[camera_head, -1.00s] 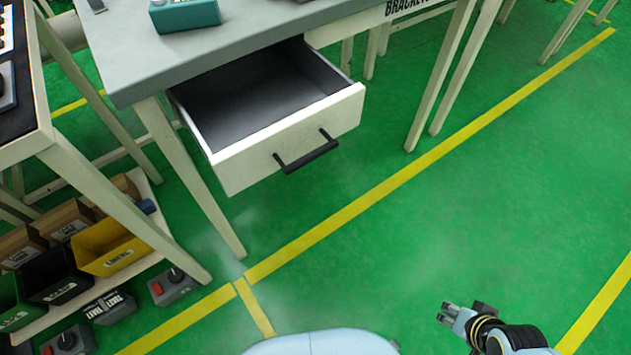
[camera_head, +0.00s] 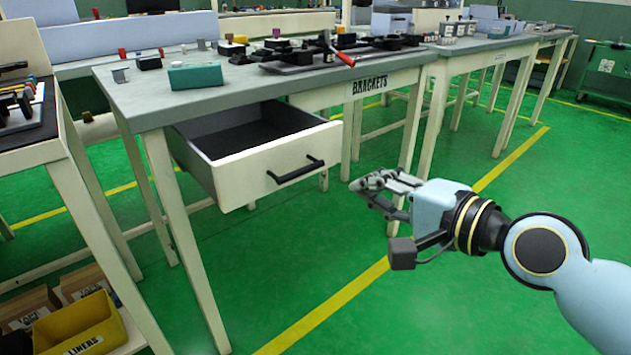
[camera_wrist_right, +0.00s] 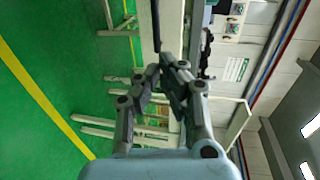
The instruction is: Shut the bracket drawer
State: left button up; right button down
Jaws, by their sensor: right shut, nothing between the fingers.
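The bracket drawer (camera_head: 262,178) is white with a dark, empty-looking inside and stands pulled out under the grey-topped table (camera_head: 228,102). Its black bar handle (camera_head: 296,171) is on the front face. My left gripper is not in view.
A teal box (camera_head: 195,76) and several clips and tools lie on the table top. Another table (camera_head: 30,125) stands at the left, with a yellow liners bin (camera_head: 80,328) below it. The green floor in front of the drawer is clear.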

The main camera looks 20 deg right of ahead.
jog(key=b, duration=0.2)
send_near(307, 167)
jog(key=w, duration=0.2)
jog(key=x, duration=0.4)
jog(key=shift+a+f+b, duration=0.3)
jog(key=shift+a+b, duration=0.05)
jog(key=shift+a, duration=0.05)
jog(key=shift+w+a, duration=0.15)
jog(key=shift+w, duration=0.2)
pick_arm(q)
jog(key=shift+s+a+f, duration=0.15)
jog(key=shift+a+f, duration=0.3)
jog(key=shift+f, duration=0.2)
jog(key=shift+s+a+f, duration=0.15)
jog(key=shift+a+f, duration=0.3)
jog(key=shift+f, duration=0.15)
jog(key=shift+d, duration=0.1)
